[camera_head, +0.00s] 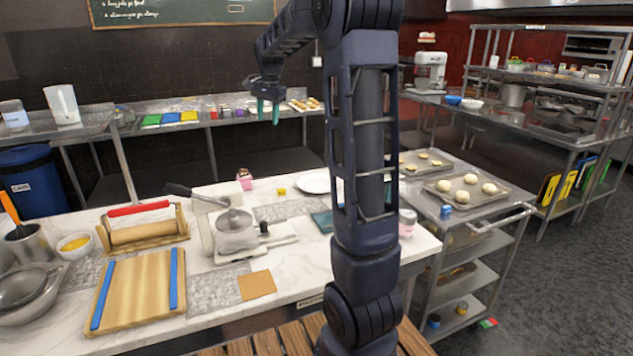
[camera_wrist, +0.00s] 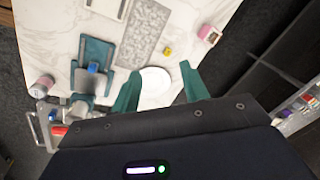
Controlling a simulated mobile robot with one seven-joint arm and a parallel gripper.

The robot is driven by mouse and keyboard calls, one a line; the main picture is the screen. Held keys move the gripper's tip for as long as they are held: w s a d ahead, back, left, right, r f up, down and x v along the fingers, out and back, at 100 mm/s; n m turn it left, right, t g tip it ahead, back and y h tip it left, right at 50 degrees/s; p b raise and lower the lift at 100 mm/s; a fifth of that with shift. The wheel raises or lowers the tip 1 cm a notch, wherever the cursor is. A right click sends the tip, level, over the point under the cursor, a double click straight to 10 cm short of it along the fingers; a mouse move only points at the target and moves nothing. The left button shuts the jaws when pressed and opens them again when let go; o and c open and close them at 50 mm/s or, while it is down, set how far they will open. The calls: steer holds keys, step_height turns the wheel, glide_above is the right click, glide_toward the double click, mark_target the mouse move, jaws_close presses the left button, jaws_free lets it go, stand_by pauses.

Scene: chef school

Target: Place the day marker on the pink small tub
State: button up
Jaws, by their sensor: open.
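A small pink tub (camera_head: 244,179) with a dark front stands near the back edge of the marble counter; a pink box-like shape (camera_wrist: 208,34) shows in the wrist view. A small yellow block (camera_head: 281,191) lies to its right, also in the wrist view (camera_wrist: 167,50). A small blue block (camera_head: 446,211) sits at the trolley's near-left corner. I cannot tell which block is the day marker. A round pale tub with pinkish parts (camera_head: 407,224) stands at the counter's right end. My gripper (camera_head: 267,108) is open and empty, raised above the counter's far side.
A white plate (camera_head: 314,182) lies right of the yellow block, partly behind my arm. A teal object (camera_head: 322,221) is nearer. A trolley with trays (camera_head: 468,192) stands right.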

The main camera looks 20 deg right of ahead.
steer(key=s+d+n+t, duration=0.15)
steer(key=s+n, duration=0.35)
steer(key=s, duration=1.6)
steer(key=s+f+n, duration=0.2)
steer(key=s+f, duration=0.2)
steer(key=s, duration=0.4)
steer(key=s+f+n, duration=0.3)
steer(key=s+f, duration=0.1)
steer(key=s, duration=0.4)
steer(key=shift+s+d+f+t+h, duration=0.15)
steer(key=shift+d+t+h, duration=0.2)
steer(key=shift+t, duration=0.1)
